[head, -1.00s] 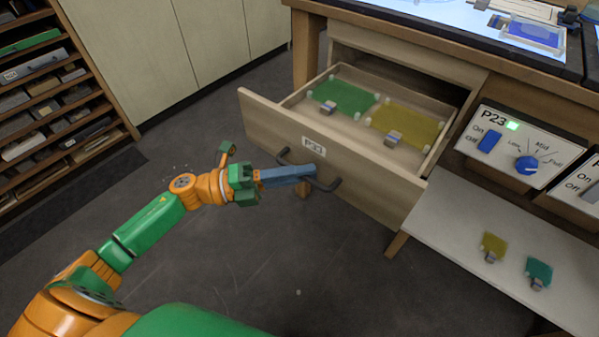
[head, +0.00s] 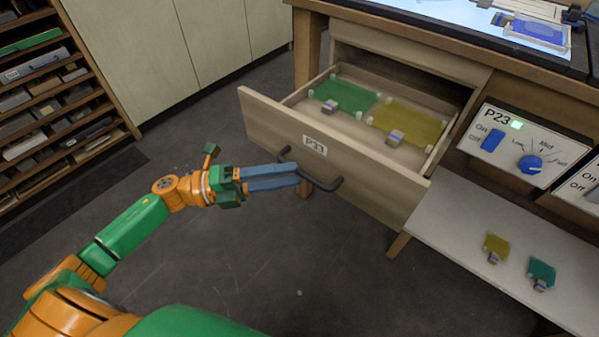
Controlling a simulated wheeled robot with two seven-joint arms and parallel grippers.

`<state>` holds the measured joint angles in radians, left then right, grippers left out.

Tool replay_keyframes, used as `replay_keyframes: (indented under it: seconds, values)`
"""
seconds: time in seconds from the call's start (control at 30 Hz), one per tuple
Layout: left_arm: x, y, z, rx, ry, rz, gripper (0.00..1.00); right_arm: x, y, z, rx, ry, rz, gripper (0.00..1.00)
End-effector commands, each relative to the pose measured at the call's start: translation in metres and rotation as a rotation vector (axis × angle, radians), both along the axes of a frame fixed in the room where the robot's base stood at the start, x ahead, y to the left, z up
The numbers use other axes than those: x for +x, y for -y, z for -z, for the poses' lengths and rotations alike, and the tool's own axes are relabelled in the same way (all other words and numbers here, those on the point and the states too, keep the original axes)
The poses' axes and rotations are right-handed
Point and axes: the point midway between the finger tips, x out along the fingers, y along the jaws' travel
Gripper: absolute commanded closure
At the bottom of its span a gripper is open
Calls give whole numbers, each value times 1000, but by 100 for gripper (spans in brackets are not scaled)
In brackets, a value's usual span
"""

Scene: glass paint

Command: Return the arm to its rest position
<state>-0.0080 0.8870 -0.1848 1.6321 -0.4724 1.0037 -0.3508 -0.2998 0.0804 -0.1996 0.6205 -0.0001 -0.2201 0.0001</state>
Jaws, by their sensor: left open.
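My left arm reaches in from the left, and its gripper (head: 297,174) has blue fingers that are parted. The fingertips are close to the dark handle (head: 322,184) of the drawer (head: 380,188); whether they touch it I cannot tell. The drawer, labelled P23, is pulled out from under the bench. Inside it lie a green sheet (head: 346,93) and a yellow sheet (head: 412,122), each with a small grey block on it. My right gripper is not in view.
A pale shelf (head: 450,215) at the right holds a small yellow piece (head: 496,243) and a teal piece (head: 541,270). A P23 control panel (head: 522,145) with a lit green lamp is above it. A slotted rack (head: 60,100) stands at the left. The floor between is clear.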

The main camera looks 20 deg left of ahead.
Motion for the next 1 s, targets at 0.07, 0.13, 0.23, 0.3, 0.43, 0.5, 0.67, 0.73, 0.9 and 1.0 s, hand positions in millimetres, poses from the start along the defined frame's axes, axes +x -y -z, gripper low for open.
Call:
replay_keyframes:
  seconds: [0.07, 0.13, 0.23, 0.3, 0.43, 0.5, 0.67, 0.73, 0.9, 1.0]
  values:
    - [-7, -15, 6, 3, -4, -1, 55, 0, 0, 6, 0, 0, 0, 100]
    - [-11, -26, 6, 2, -3, -2, 55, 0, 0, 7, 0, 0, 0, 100]
    - [-15, -34, 6, 1, 0, 0, 55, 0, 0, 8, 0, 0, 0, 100]
    - [-16, -35, 5, 0, 1, -1, 55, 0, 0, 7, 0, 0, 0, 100]
    - [-16, -35, 5, -1, 1, -1, 55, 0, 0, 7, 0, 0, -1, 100]
    - [-16, -35, 5, -1, 1, -1, 55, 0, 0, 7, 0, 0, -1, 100]
    - [-14, -36, 6, -6, -7, -10, 55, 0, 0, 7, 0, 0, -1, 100]
    - [-2, -44, 18, -45, -64, -86, 55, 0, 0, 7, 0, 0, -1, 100]
    - [41, -107, 133, -286, -508, -586, 55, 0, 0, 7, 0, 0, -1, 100]
    - [21, -135, 235, -414, -842, -892, 55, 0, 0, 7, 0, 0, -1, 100]
